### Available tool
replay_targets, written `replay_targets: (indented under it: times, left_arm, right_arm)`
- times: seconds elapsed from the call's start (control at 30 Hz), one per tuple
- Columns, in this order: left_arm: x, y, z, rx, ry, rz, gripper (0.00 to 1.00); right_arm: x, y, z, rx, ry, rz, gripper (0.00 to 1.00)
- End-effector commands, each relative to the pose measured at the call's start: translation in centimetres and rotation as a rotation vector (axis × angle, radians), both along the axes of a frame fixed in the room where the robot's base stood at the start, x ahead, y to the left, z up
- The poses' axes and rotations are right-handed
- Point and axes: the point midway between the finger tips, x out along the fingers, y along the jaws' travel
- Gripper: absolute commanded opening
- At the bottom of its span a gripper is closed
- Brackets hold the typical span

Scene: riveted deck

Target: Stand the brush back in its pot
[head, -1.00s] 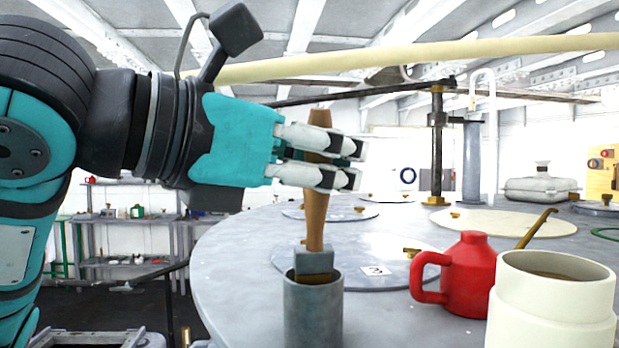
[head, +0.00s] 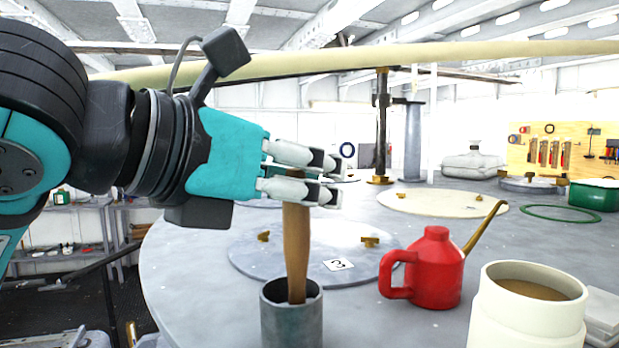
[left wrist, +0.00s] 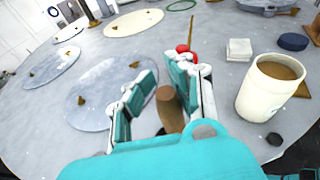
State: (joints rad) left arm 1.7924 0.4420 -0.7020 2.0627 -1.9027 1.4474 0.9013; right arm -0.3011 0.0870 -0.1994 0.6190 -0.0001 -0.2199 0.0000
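The brush (head: 296,250) stands nearly upright, its lower end inside the grey metal pot (head: 291,325). Only its brown wooden handle shows; the ferrule and bristles are hidden in the pot. My left gripper (head: 328,180) is around the top of the handle, above the pot. In the left wrist view the handle (left wrist: 170,112) stands between the fingers (left wrist: 169,74), which look spread with small gaps beside it. The pot is hidden in that view. My right gripper is in neither view.
A red oil can (head: 437,268) with a brass spout stands right of the pot. A cream mug (head: 530,315) of brown liquid is at the front right. A round hatch plate (head: 300,260) with brass fittings lies behind the pot. A green ring (head: 561,213) lies farther back.

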Motion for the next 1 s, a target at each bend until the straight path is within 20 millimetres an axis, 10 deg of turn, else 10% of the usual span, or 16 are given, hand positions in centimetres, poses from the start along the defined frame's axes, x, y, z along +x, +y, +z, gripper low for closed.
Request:
replay_targets:
  times: [0.43, 1.0]
  left_arm:
    - [-0.6, 0.7, 0.3, -0.003, -0.004, 0.002, 0.29]
    - [-7.3, 7.9, 3.0, -0.004, -0.003, 0.003, 0.29]
  right_arm:
    - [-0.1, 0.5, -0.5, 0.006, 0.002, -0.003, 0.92]
    - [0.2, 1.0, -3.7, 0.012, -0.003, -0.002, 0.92]
